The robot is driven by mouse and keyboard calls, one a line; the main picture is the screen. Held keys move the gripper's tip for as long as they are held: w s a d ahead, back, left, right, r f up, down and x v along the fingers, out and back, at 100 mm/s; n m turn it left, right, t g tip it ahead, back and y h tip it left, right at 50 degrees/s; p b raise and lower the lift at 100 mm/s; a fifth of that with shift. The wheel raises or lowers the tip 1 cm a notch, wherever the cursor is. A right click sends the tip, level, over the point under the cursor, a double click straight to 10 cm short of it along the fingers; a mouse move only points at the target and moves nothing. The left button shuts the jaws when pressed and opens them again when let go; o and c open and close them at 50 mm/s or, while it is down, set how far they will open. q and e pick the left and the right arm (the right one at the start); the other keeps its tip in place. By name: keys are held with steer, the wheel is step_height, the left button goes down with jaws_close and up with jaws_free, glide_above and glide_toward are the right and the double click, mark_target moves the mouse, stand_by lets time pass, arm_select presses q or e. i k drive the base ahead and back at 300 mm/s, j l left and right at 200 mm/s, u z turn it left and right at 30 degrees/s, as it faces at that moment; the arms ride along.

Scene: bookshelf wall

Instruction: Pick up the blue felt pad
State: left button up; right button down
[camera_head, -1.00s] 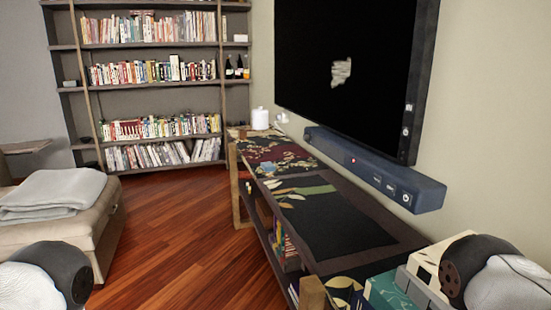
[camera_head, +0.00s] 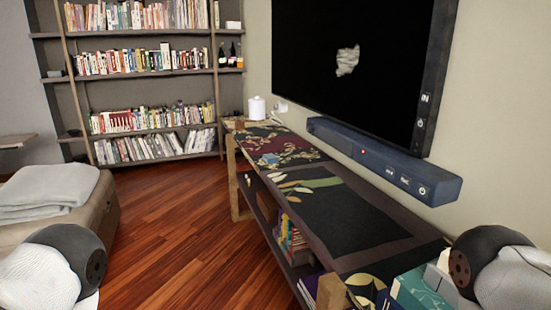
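I cannot make out a blue felt pad anywhere in the head view. Neither of my grippers is in view. Only rounded parts of my arms show, at the lower left and lower right corners, and the right one hides part of the items at the near end of the low console.
A low console (camera_head: 320,229) with a patterned top runs along the right wall, under a dark blue soundbar (camera_head: 380,160) and a screen (camera_head: 350,60). Boxes (camera_head: 415,290) crowd its near end. A bookshelf (camera_head: 150,88) stands behind. A bench (camera_head: 100,207) with a folded grey blanket (camera_head: 45,190) is left. Wooden floor (camera_head: 185,230) lies clear between.

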mark_target(271, 158)
steer(key=i+j+z, duration=0.3)
steer(key=j, duration=0.35)
steer(key=i+j+z, duration=0.15)
steer(key=j, duration=0.2)
steer(key=i+j+z, duration=0.1)
steer(key=j, duration=0.3)
steer(key=i+j+z, duration=0.4)
steer(key=i, duration=0.25)
steer(key=i+j+z, duration=0.35)
steer(key=i+j, duration=0.2)
steer(key=j, duration=0.25)
